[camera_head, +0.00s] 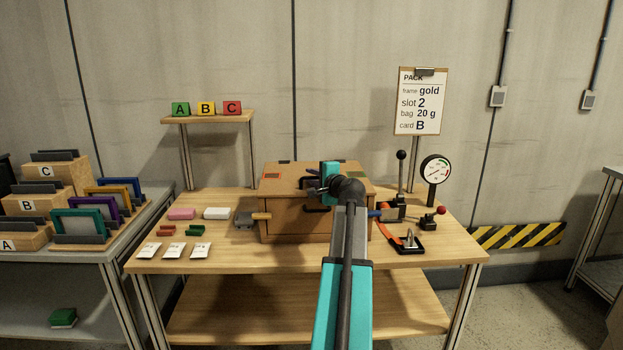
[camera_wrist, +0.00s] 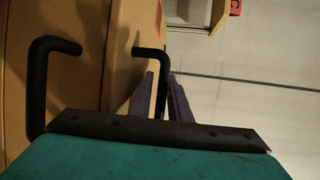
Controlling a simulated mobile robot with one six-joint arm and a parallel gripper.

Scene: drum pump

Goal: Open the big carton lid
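The big carton (camera_head: 290,222) is brown and stands in the middle of the table. Its lid (camera_head: 290,178) looks closed. A black handle (camera_wrist: 150,52) stands out from the brown surface in the wrist view. A second black handle (camera_wrist: 36,90) stands out farther left there, and one shows low on the front in the head view (camera_head: 314,209). My gripper (camera_wrist: 163,88) is open, with its two purple fingers on either side of the first handle. Whether they touch it I cannot tell. In the head view my gripper (camera_head: 316,186) is at the carton, partly hidden by my arm.
A pump lever (camera_head: 401,175), a gauge (camera_head: 435,170) and an orange-handled tool (camera_head: 409,242) stand right of the carton. Pink (camera_head: 181,214) and white blocks (camera_head: 216,213) and several white bags (camera_head: 172,251) lie left. A raised shelf (camera_head: 205,118) with lettered cards stands behind.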

